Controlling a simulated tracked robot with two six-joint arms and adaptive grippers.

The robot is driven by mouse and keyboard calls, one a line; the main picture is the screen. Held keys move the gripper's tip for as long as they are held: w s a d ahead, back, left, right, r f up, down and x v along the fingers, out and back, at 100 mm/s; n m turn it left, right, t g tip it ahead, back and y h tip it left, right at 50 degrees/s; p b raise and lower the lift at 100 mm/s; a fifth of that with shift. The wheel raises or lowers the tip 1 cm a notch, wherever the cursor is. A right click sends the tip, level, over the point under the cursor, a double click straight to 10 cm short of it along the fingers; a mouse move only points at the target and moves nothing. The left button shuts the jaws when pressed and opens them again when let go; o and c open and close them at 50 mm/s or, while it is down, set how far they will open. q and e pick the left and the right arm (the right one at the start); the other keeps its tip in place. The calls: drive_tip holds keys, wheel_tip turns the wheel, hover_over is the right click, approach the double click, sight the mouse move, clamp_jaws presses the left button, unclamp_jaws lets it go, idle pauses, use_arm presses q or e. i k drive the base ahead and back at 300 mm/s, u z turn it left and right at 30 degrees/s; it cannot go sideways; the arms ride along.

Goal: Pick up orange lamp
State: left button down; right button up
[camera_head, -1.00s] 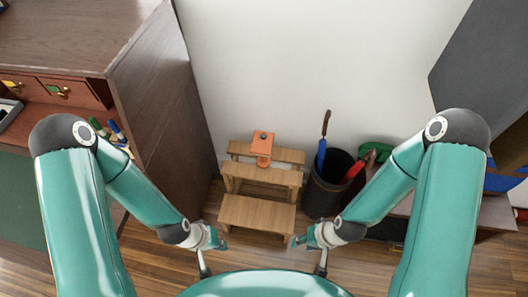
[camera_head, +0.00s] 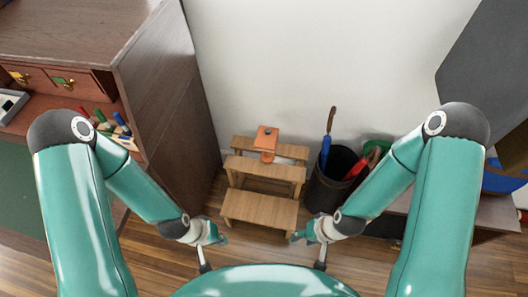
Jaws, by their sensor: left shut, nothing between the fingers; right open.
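The orange lamp (camera_head: 266,139) stands on a wooden step stool (camera_head: 260,208), at its upper part near the white wall. My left gripper (camera_head: 221,240) is shut and empty, low in the view, left of the stool's bottom step. My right gripper (camera_head: 294,239) is open and empty, right of the bottom step. Both grippers are nearer to me than the lamp and apart from it. The lamp is in clear view between my two arms.
A black bin (camera_head: 328,182) with umbrellas stands right of the stool. A dark wooden cabinet (camera_head: 165,95) with drawers and coloured markers stands on the left. A dark grey panel (camera_head: 485,85) is at upper right. Wooden floor shows around the stool.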

sight(264, 142)
drive_tip(key=z, duration=1.8)
drive_tip(key=i, duration=0.1)
drive_tip(key=u, duration=3.05)
drive_tip(key=i, duration=0.25)
drive_tip(key=u, duration=2.2)
drive_tip(key=k, duration=0.45)
drive_tip(key=z, duration=0.85)
drive_tip(key=k, duration=0.65)
drive_tip(key=u, duration=1.35)
drive_tip(key=i, duration=0.1)
drive_tip(key=z, duration=2.65)
